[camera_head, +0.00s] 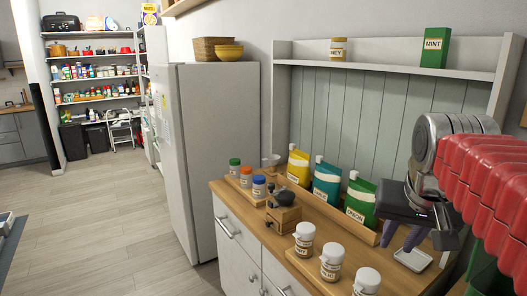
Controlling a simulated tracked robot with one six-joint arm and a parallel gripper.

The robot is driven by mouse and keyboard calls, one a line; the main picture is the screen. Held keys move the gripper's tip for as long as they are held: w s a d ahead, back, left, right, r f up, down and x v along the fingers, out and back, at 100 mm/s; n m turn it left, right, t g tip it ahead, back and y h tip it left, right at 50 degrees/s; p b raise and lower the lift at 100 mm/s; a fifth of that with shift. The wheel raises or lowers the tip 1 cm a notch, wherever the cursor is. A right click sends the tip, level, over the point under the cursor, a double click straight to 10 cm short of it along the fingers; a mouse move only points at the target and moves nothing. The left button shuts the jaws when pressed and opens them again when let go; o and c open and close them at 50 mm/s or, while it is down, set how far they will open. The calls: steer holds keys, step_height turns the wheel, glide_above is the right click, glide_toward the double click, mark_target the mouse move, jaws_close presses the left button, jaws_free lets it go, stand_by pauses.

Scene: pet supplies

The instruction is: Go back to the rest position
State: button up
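My gripper (403,236) hangs at the right over the wooden counter (325,226), at the end of my red-sleeved arm. Its two purple fingers point down and stand apart, with nothing visible between them. A small white dish (412,260) lies on the counter just below the fingers. A green pouch (361,200) stands just left of the gripper; I cannot tell whether they touch.
A teal pouch (327,180) and a yellow pouch (298,165) stand left of the green one. White-lidded jars (331,262) line the front edge, near a grinder (283,209). A shelf (385,68) runs above. Open floor (105,215) lies left.

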steer(key=s+a+f+n, duration=0.2)
steer(key=s+a+f, duration=0.3)
steer(key=f, duration=0.2)
steer(key=s+a+f+n+y, duration=0.1)
steer(key=s+a+f+n, duration=0.1)
steer(key=s+a+f, duration=0.3)
step_height(320, 180, down, 2)
steer(key=shift+s+f+t, duration=0.1)
steer(key=shift+s+t, duration=0.2)
steer(key=shift+s, duration=0.35)
